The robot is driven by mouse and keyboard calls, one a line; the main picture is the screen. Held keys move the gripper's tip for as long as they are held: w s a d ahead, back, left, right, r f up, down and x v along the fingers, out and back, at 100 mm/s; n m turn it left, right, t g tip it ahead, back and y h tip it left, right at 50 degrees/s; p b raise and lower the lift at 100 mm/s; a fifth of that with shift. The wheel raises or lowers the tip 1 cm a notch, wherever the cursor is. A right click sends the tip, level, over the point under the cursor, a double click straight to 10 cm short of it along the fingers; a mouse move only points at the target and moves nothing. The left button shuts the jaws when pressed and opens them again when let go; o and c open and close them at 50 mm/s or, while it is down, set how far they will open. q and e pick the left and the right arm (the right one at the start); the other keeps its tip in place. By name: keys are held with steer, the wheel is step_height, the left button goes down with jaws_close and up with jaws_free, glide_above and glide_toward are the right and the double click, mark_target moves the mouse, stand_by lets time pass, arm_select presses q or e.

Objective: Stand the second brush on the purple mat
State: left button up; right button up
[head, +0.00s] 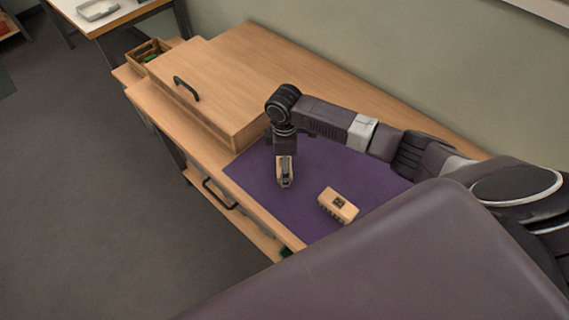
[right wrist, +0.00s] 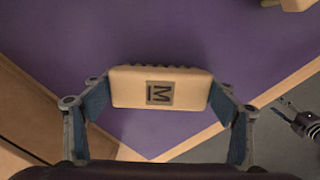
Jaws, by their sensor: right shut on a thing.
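My right gripper (head: 285,180) points down over the purple mat (head: 250,174) in the head view. It is shut on a tan brush block, seen from above in the right wrist view (right wrist: 130,88) between the blue finger pads. The block has a square label marked M; its bristles are mostly hidden beneath it. I cannot tell whether this brush touches the mat. Another tan brush (head: 338,205) stands bristles down on the mat, to the right of the gripper. Its edge shows at the top right of the right wrist view (right wrist: 292,4). What seems part of my left gripper (right wrist: 303,122) shows there too.
A wooden box with a black handle (head: 187,88) stands on the bench left of the mat. A small open crate (head: 148,54) with green items is behind it. A drawer handle (head: 219,193) sticks out at the front. The mat between the brushes is clear.

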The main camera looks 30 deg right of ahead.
steer(key=shift+f, duration=0.15)
steer(key=o, duration=1)
steer(key=shift+f, duration=0.1)
step_height(320, 180, up, 12)
steer(key=shift+a+r+b, duration=0.1)
steer(key=shift+r+b, duration=0.1)
steer(key=shift+b, duration=0.45)
steer(key=shift+f, duration=0.1)
